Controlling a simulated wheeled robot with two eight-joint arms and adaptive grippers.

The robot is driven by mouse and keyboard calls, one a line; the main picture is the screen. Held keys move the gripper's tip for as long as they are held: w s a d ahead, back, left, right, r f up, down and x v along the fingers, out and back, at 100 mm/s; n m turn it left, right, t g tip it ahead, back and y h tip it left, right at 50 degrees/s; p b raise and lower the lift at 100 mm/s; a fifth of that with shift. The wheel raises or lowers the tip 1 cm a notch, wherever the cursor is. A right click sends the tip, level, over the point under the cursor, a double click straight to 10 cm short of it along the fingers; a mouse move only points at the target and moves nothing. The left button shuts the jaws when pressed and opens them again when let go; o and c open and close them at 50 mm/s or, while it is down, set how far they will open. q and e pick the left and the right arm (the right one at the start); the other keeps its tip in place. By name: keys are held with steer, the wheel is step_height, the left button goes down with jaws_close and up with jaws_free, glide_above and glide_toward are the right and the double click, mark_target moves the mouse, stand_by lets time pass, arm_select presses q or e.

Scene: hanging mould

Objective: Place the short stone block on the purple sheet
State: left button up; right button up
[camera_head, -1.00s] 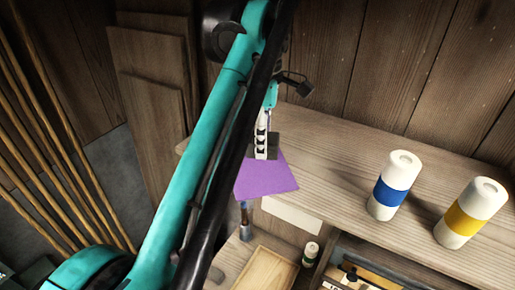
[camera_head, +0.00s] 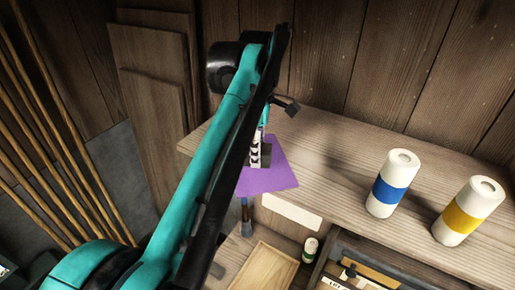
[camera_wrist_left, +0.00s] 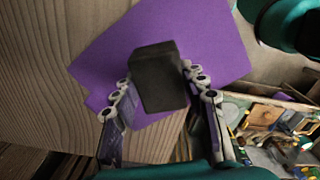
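The purple sheet (camera_head: 276,178) lies on the wooden shelf near its left front edge; the left wrist view shows it too (camera_wrist_left: 215,45). The short stone block (camera_head: 265,155) is dark grey. My left gripper (camera_head: 258,150) is over the sheet with its fingers at the block. In the left wrist view the block (camera_wrist_left: 160,78) sits between the two fingertips, which appear to press its sides. The block overlaps the sheet in both views; I cannot tell whether it touches it. My left arm hides part of the sheet's left side. My right gripper is not in view.
A white can with a blue band (camera_head: 390,186) and one with a yellow band (camera_head: 466,212) stand on the wooden shelf (camera_head: 335,160) to the right. A wooden plank wall is behind. Below the shelf are a wooden tray (camera_head: 262,270) and a small bottle (camera_head: 310,248).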

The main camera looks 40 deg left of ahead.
arm_select(q)
steer(key=o, duration=0.3)
steer(key=shift+o, duration=0.2)
steer(key=shift+w, duration=0.1)
steer(key=shift+r, duration=0.15)
step_height(320, 180, up, 12)
stand_by(0.6)
